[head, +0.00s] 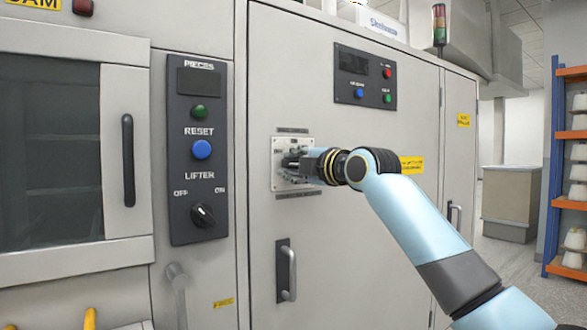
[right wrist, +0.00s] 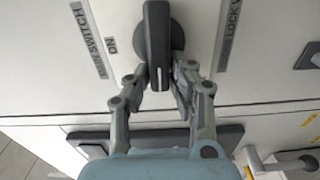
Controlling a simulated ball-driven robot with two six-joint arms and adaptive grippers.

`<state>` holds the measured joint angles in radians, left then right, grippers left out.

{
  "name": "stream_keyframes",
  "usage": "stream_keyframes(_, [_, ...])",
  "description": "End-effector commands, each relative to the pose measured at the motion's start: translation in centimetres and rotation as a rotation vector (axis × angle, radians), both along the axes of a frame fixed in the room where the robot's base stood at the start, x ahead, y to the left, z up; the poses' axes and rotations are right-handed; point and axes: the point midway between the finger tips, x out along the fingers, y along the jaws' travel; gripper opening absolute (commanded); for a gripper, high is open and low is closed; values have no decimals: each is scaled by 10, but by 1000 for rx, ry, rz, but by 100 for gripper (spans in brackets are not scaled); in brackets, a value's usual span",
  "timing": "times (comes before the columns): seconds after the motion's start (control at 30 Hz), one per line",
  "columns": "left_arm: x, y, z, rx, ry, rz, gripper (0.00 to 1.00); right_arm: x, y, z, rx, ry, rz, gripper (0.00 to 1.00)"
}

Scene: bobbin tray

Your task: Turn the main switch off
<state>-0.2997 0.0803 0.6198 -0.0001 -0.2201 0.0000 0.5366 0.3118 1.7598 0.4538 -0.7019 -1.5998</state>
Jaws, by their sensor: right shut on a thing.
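The main switch sits on a pale plate (head: 278,165) on the grey cabinet in the head view. My right gripper (head: 292,168) is at the plate and hides most of the switch there. In the right wrist view the dark switch handle (right wrist: 158,40) stands out from a round base. My right gripper (right wrist: 160,82) is shut on this handle, one finger on each side. My left gripper is not in view.
A panel with a lifter knob (head: 203,215) and reset button (head: 202,150) is left of the switch. A door handle (head: 288,270) is below it. A button panel (head: 365,77) is above right. An orange-and-blue rack (head: 570,135) stands far right.

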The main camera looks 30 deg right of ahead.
Motion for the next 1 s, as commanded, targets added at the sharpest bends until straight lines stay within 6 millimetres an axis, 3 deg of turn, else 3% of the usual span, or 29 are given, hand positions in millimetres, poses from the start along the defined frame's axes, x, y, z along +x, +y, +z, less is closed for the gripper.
stream_keyframes(0.67, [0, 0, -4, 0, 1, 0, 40, 0, 0, -3, -62, -6, 0, 0])
stream_keyframes(0.7, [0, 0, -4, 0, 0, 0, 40, 0, 0, -3, -62, -6, 0, 22])
stream_keyframes(0.8, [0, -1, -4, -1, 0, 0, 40, 0, 0, -3, -62, -7, 0, 36])
stream_keyframes(0.87, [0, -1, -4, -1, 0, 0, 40, 0, 0, -3, -62, -7, 0, 42])
stream_keyframes(1.0, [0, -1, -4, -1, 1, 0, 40, 0, 0, -2, -62, -8, 0, 42])
